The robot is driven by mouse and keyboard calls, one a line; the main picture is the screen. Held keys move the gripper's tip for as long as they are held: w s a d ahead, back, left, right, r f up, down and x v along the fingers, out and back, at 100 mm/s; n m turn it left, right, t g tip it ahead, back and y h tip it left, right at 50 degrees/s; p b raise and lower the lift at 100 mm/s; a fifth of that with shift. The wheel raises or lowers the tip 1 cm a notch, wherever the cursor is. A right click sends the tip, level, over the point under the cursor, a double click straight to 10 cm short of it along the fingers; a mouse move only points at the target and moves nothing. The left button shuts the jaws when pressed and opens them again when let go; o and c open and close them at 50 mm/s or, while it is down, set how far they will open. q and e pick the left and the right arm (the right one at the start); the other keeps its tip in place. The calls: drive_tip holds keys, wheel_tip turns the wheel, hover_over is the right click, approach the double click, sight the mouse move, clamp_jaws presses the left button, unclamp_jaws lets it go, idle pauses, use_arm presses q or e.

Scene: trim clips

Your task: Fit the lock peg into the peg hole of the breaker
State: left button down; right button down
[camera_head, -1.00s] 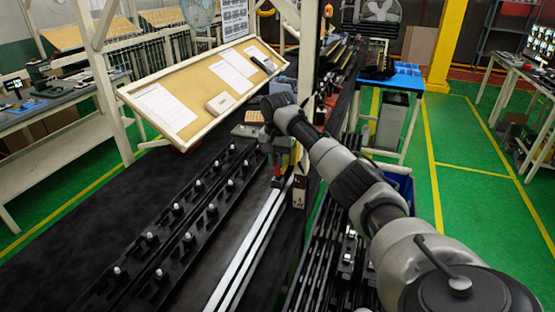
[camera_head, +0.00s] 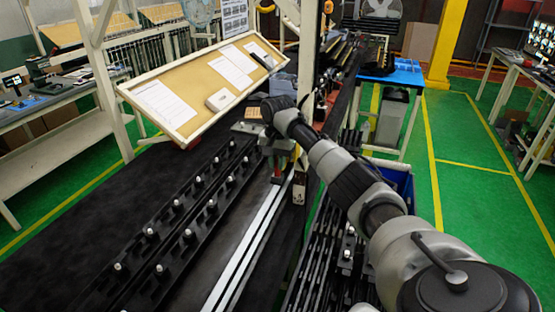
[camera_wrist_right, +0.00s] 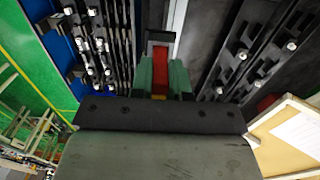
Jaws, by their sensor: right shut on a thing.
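My right gripper (camera_head: 278,172) is over the dark bench beside the white rails, with its fingers pointing down. In the right wrist view the gripper (camera_wrist_right: 160,78) has green fingers shut on a red piece (camera_wrist_right: 159,66), which I take to be the lock peg. A small grey-rimmed dark part (camera_wrist_right: 160,37) lies just beyond the fingertips; it may be the breaker. I cannot tell whether the red piece touches it. The peg hole is not discernible. My left gripper is not in view.
Black rails with several white-topped clips (camera_head: 176,204) run along the bench left of the gripper. A tilted board (camera_head: 190,92) with papers stands close behind the wrist. A small pale box (camera_head: 299,188) sits right of the gripper. More black racks (camera_head: 325,250) are at right.

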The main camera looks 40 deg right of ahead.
drive_tip(key=shift+f, duration=0.6)
drive_tip(key=c, duration=1)
unclamp_jaws()
drive_tip(key=shift+r+b, duration=0.3)
drive_tip(key=shift+r, duration=0.15)
wheel_tip(320, 180, up, 9)
drive_tip(key=shift+b, duration=1.2)
drive_tip(key=shift+r, duration=0.45)
drive_tip(key=shift+f, duration=0.1)
